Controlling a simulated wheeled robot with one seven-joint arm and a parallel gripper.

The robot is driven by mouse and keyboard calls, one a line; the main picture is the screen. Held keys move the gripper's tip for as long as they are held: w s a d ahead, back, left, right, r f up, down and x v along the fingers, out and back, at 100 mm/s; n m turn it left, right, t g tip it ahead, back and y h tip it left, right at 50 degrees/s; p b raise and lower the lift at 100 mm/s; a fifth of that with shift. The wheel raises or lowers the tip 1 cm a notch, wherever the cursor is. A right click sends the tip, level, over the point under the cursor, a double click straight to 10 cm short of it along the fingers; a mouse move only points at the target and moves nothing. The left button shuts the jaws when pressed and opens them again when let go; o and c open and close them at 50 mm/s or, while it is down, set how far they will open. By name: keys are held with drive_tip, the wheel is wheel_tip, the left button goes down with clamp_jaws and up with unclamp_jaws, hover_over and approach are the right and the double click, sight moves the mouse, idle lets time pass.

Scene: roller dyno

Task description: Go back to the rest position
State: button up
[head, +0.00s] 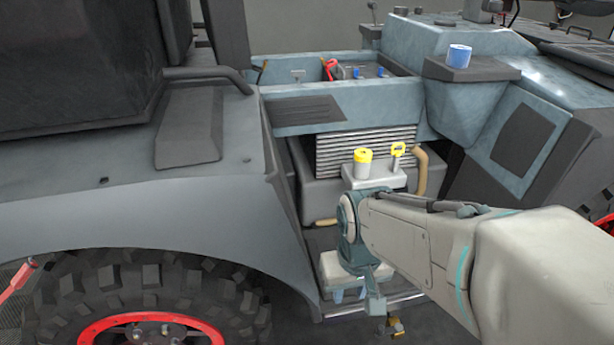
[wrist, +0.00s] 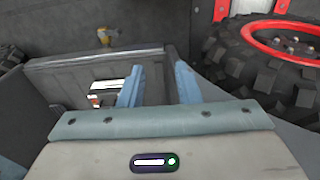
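My gripper (head: 350,294) hangs down at the end of my arm, low in front of the vehicle's open engine bay, to the right of the large front wheel in the head view. In the wrist view, the two blue fingers of my gripper (wrist: 159,70) stand apart with nothing between them. My arm reaches in from the right of the head view and hides part of the vehicle's lower side.
A yellow cap (head: 363,156) and a yellow-handled dipstick (head: 398,150) stick up just behind my wrist. A tan curved handle (head: 421,172) is beside them. A blue cup (head: 459,55) stands on a dark ledge. The big tyre (head: 150,290) is left; it shows in the wrist view (wrist: 250,70).

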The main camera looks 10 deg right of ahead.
wheel_tip(320, 180, up, 34)
drive_tip(key=t+p, duration=0.1)
drive_tip(key=p, duration=2.8)
drive_tip(key=shift+t, duration=0.3)
drive_tip(key=shift+d, duration=0.1)
